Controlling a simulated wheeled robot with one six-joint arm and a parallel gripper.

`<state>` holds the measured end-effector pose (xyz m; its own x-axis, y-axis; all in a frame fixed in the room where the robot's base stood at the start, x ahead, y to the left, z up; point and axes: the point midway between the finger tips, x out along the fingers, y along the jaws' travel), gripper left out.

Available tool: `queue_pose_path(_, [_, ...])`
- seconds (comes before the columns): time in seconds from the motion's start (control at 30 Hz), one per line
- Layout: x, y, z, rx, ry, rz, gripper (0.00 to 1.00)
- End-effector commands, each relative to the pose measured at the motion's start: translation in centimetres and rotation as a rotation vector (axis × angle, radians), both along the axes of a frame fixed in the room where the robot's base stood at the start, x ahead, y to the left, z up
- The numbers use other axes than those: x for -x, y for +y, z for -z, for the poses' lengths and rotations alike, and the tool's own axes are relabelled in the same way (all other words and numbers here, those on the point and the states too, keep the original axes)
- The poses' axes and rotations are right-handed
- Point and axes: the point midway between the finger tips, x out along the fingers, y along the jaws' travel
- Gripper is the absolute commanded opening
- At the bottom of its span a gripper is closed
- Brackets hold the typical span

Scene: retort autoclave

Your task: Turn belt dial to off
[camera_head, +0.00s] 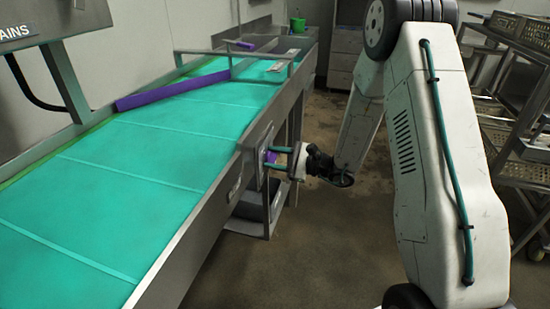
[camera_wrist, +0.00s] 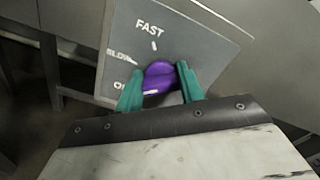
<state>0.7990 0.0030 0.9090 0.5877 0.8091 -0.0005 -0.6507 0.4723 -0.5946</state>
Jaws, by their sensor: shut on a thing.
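The belt dial is a purple knob (camera_wrist: 158,76) on a grey panel (camera_wrist: 188,36) in the wrist view. The panel reads FAST at the top, a partly covered SLOW at the left, and a label starting with O at the lower left. A white mark shows on the dial's lower left, on the side of the O label. My gripper (camera_wrist: 160,84) has its green fingers shut on the dial from both sides. In the head view, the gripper (camera_head: 278,158) reaches the panel on the conveyor's side, and a bit of the purple dial (camera_head: 271,157) shows between the fingers.
The conveyor with its green belt (camera_head: 130,185) fills the left, with a purple bar (camera_head: 180,94) lying across it. Metal racks with trays (camera_head: 515,150) stand at the right. Bare floor (camera_head: 300,255) lies between.

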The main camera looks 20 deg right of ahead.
Motion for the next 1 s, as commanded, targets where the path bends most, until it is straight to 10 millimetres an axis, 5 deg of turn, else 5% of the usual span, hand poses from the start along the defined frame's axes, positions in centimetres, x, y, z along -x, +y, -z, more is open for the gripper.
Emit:
queue_pose_path(0.87, [0.00, -0.03, 0.01, 0.097, -0.135, 0.002, 0.15])
queue_pose_path(0.9, [0.00, -0.03, 0.01, 0.097, -0.135, 0.002, 0.44])
queue_pose_path(0.97, [0.00, -0.03, 0.01, 0.097, -0.135, 0.002, 0.60])
queue_pose_path(1.0, [0.01, -0.02, 0.02, 0.097, -0.135, 0.002, 0.60])
